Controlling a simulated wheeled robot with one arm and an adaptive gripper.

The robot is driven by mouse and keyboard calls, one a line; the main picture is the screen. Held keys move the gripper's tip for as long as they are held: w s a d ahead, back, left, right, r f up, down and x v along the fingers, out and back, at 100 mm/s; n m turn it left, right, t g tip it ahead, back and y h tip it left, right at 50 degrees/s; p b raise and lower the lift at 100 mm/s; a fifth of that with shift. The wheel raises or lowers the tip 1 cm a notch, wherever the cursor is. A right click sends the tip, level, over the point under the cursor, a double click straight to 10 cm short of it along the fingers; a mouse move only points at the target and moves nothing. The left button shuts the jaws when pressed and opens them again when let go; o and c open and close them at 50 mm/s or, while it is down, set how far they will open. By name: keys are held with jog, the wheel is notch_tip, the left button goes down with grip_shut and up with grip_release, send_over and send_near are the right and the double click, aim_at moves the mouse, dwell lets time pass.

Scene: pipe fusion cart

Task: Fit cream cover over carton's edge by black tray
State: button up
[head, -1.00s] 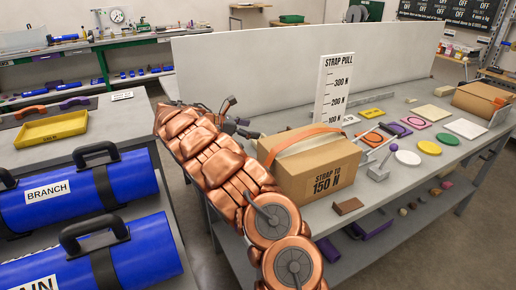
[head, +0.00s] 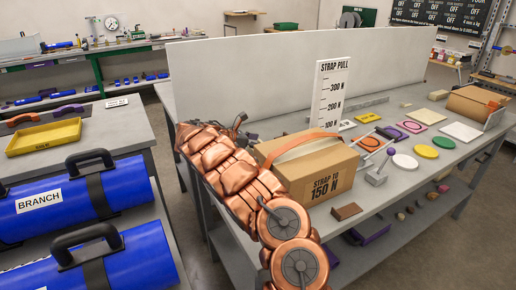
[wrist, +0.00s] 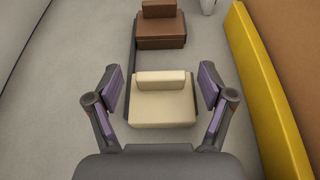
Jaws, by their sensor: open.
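The cream cover (wrist: 162,102) sits in the wrist view, a pale block with a raised ridge along its far side. My gripper (wrist: 163,87) is open, with its purple-padded fingers on either side of the cover; a gap shows at both sides. A dark strip, perhaps the black tray (wrist: 131,72), shows along the cover's left side. The carton (head: 323,182) stands on the bench in the head view, with an orange strap over its top. In the head view my arm passes on the carton's left and my gripper is mostly hidden behind it.
A brown cover (wrist: 161,35) lies just beyond the cream one. A yellow wall-like strip (wrist: 268,100) and a brown surface run close on the right. A strap pull scale board (head: 332,95) stands behind the carton. Coloured discs and plates lie farther right on the bench.

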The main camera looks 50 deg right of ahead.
jog(key=shift+s+d+f, duration=0.15)
jog(key=shift+d+f, duration=0.05)
jog(key=shift+d, duration=0.2)
jog(key=shift+c, duration=0.4)
jog(key=c, duration=1.1)
